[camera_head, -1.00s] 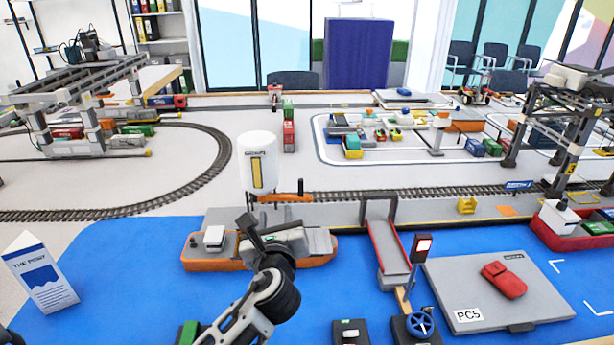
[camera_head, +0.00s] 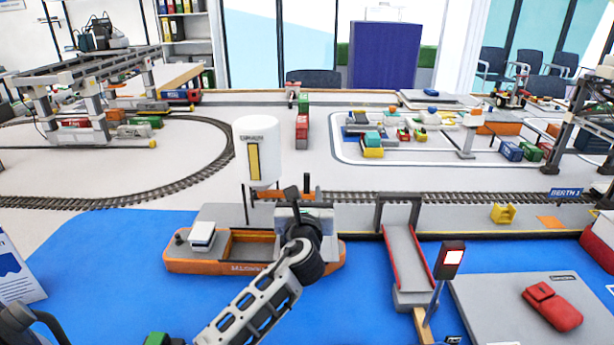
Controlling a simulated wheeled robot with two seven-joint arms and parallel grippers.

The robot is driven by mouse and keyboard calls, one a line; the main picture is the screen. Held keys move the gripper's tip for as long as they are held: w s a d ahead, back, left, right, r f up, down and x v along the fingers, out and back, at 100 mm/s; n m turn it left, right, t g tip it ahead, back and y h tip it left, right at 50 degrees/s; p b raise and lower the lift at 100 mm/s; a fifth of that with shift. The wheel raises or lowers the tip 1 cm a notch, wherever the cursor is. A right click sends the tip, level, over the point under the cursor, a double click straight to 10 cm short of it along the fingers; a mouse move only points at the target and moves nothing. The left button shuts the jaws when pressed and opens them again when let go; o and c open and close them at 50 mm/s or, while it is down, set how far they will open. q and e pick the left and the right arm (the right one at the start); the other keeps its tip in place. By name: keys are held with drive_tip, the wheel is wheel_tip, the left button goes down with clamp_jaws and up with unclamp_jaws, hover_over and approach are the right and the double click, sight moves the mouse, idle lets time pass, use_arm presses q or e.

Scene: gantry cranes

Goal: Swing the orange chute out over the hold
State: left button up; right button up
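The white silo (camera_head: 257,150) stands on the quay behind the orange ship (camera_head: 200,265). The orange chute (camera_head: 270,194) is a low bar at the silo's foot, lying along the quay and reaching right. The ship's open hold (camera_head: 252,245) is in front of it, between a white cabin block and the grey deck. My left gripper (camera_head: 300,190) is over the ship's right part, with its dark fingers pointing up at the right part of the chute. The fingers look apart and overlap the chute in view; I cannot tell whether they touch it.
A grey ramp with red sides (camera_head: 408,260) and a signal post (camera_head: 449,262) stand right of the ship. Railway track (camera_head: 360,197) runs behind the quay. Blue floor is free left of the ship.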

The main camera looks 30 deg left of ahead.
sight(307, 176)
use_arm(q)
drive_tip(key=b+x, duration=0.1)
drive_tip(key=x, duration=0.8)
clamp_jaws()
